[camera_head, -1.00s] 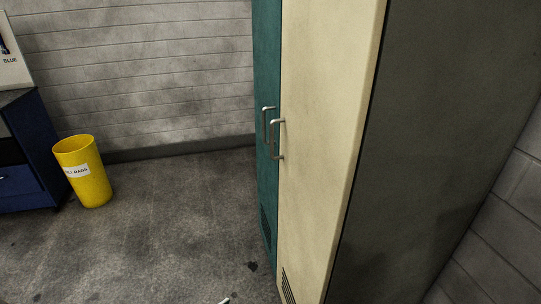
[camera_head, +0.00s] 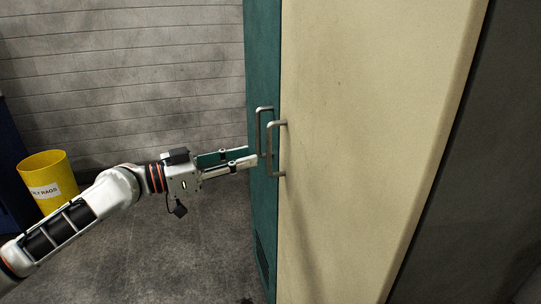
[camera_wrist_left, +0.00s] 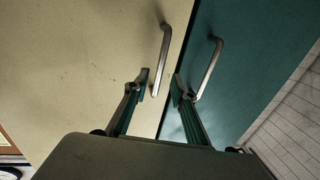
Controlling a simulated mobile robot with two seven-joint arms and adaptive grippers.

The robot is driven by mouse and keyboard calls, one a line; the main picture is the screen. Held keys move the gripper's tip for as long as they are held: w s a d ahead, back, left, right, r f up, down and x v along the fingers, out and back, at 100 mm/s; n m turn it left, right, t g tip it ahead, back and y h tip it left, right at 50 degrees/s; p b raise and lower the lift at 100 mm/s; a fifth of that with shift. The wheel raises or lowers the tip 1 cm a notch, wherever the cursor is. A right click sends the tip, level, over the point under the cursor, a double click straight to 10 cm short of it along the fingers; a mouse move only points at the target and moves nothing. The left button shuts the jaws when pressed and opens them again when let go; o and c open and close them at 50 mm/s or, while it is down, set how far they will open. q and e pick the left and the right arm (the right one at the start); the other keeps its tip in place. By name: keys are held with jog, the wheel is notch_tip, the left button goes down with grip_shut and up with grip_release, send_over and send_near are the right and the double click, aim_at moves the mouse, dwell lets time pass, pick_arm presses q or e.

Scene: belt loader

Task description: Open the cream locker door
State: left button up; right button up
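The cream locker door (camera_head: 350,120) is shut, and its upright metal bar handle (camera_head: 270,150) is on its left edge. The handle also shows in the left wrist view (camera_wrist_left: 164,50). My left gripper (camera_head: 254,156) reaches in from the left to just short of the handles, in front of the teal door. In the left wrist view its two fingers (camera_wrist_left: 160,87) are apart, with the lower end of the cream handle showing between the tips. I cannot tell whether they touch it. My right gripper is not in view.
The teal door (camera_head: 262,60) with its own bar handle (camera_head: 259,128) stands right beside the cream door, close to my left fingers. A yellow bin (camera_head: 45,178) stands at the left. The floor (camera_head: 200,260) before the lockers is clear.

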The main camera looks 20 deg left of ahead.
aim_at(269, 170)
pick_arm(q)
jog(key=shift+p+x, duration=0.8)
jog(key=shift+x, duration=2.9)
grip_shut()
